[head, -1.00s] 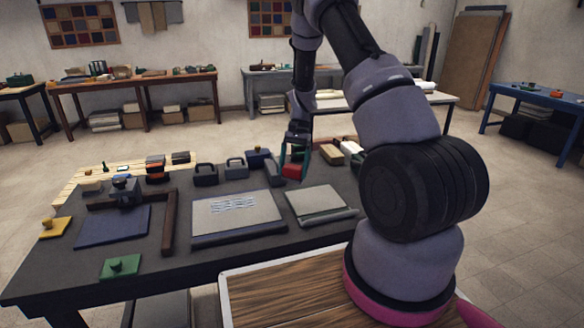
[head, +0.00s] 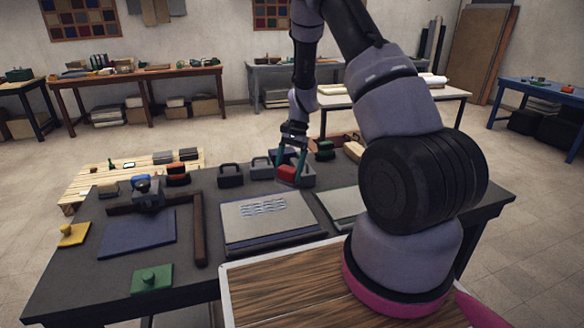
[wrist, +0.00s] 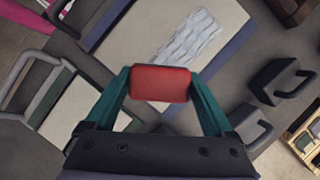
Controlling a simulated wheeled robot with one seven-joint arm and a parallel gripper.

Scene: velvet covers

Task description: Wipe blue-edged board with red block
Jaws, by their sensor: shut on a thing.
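The red block (head: 288,173) is between the fingers of my gripper (head: 289,168), which is shut on it; the block also shows in the wrist view (wrist: 160,84). The blue-edged board (head: 240,228) lies flat on the dark table, pale on top with a patch of wavy grey-blue marks (head: 264,207). In the head view my gripper is behind the board's far right part. In the wrist view the board (wrist: 135,38) lies beyond and below the block, which appears raised above it. The marks (wrist: 190,40) are just past the block.
A second pale board (head: 340,203) is to the right, partly hidden by my arm. Dark handled blocks (head: 230,176) stand behind the board. A brown bar (head: 199,228), a blue panel (head: 137,233) and a green knobbed block (head: 151,279) are at left.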

